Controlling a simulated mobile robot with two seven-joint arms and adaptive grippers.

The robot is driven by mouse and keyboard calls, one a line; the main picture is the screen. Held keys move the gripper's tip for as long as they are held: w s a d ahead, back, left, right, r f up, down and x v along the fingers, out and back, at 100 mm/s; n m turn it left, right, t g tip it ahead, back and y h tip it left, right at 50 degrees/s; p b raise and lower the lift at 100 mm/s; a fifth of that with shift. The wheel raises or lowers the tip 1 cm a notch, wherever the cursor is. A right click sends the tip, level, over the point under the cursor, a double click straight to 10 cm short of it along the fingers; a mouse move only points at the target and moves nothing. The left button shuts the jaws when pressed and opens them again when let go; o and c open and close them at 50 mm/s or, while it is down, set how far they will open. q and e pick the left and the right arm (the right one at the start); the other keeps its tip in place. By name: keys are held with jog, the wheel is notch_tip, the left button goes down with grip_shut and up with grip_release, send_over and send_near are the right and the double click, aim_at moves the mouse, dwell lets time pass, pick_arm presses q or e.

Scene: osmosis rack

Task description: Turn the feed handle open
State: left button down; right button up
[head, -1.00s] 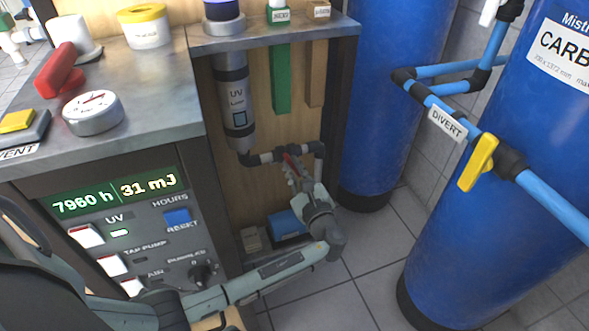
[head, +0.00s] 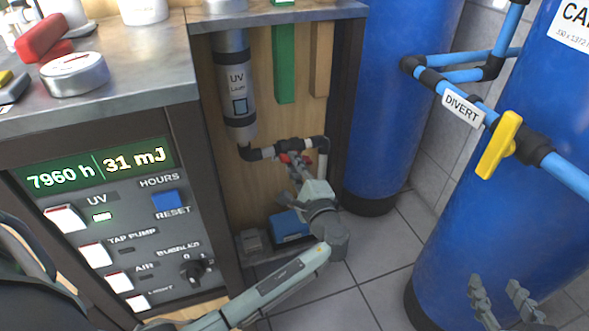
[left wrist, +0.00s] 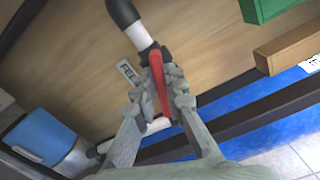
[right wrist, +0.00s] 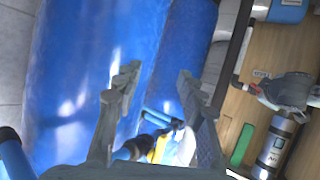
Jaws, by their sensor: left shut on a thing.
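The red handle (head: 286,158) sits on the black-and-white pipe (head: 262,154) under the UV lamp, inside the open cabinet. My left gripper (head: 297,163) is at it. In the left wrist view, the red handle (left wrist: 158,78) lies between the left gripper's fingers (left wrist: 161,90), which are closed on it from both sides. A small label (left wrist: 127,72) is beside the handle; its text is too small to read. My right gripper (head: 505,292) is empty, in front of the right blue tank. In the right wrist view, its fingers (right wrist: 155,85) are wide apart.
A control panel (head: 140,230) faces me left of the cabinet. The UV lamp (head: 236,85) hangs above the pipe. Blue tanks (head: 385,110) stand to the right, with a yellow valve handle (head: 498,145) on the DIVERT pipe. Tiled floor (head: 375,285) lies between.

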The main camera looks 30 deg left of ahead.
pick_arm(q)
jog(key=shift+a+f+n+b, duration=0.1)
jog(key=shift+n+b, duration=0.85)
jog(key=shift+n, duration=0.15)
jog(key=shift+a+f+n+b, duration=0.1)
jog(key=shift+n+b, duration=0.8)
jog(key=shift+n, duration=0.2)
pick_arm(e)
jog(key=a+r+t+y, duration=0.2)
jog(key=a+r+t, duration=0.1)
jog(key=r, duration=0.5)
jog(key=s+a+r+t+y, duration=0.1)
jog(key=a+r+t+y, duration=0.2)
jog(key=r+t, duration=0.3)
jog(key=shift+s+a+r, duration=0.2)
jog(key=shift+r, duration=1.5)
pick_arm(q)
jog(key=c, duration=1.6)
grip_release()
jog(key=shift+d, duration=0.1)
jog(key=shift+r, duration=0.1)
